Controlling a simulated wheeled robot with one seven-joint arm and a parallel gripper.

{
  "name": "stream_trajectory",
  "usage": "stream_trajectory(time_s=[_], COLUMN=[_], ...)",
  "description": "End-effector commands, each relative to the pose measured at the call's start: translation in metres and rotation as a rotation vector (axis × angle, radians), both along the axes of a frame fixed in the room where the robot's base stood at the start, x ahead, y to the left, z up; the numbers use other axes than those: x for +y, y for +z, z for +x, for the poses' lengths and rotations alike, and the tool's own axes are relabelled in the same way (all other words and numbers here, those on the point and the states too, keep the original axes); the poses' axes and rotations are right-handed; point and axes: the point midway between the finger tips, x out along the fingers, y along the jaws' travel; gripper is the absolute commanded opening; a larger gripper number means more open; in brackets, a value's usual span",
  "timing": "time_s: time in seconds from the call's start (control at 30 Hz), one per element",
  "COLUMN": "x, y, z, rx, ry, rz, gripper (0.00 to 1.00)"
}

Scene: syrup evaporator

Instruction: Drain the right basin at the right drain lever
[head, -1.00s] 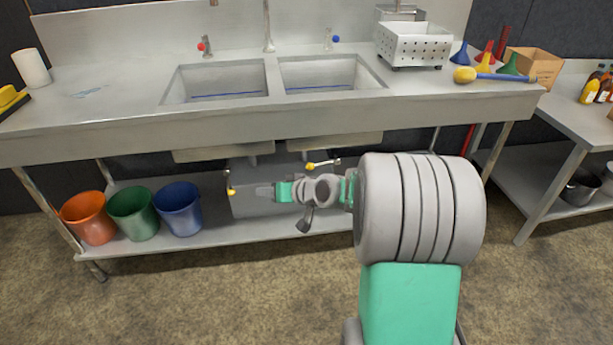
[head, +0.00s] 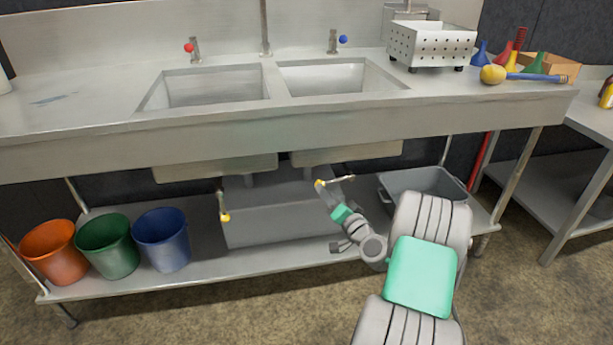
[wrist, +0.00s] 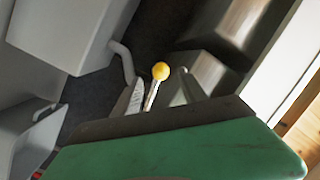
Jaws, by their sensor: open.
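The right drain lever (head: 337,181) is a thin metal bar with a yellow knob, under the right basin (head: 340,76). It lies roughly level, knob to the left. My gripper (head: 327,193) is open just below and beside the knob in the head view. In the wrist view the yellow knob (wrist: 161,70) and its bar show between the two spread fingers of my gripper (wrist: 159,82). I cannot tell whether a finger touches it. The left lever (head: 224,206) hangs down with its yellow knob at the bottom. No water is clearly visible in the right basin.
A grey box (head: 275,208) sits on the lower shelf behind the levers. A grey bin (head: 425,183) stands right of it. Orange (head: 50,250), green (head: 108,246) and blue (head: 163,239) buckets stand at left. The sink counter (head: 250,130) overhangs my gripper.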

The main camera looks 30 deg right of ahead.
Motion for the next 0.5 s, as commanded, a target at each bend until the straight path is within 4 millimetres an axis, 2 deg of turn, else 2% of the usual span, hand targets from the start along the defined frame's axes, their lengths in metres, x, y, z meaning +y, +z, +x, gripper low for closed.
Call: stream_trajectory(time_s=[0.17, 0.5], x=[0.002, -0.001], y=[-0.002, -0.004], z=[0.008, 0.067], rx=[-0.004, -0.003], ry=[0.005, 0.004], rz=[0.003, 0.001], gripper=[0.5, 0.5])
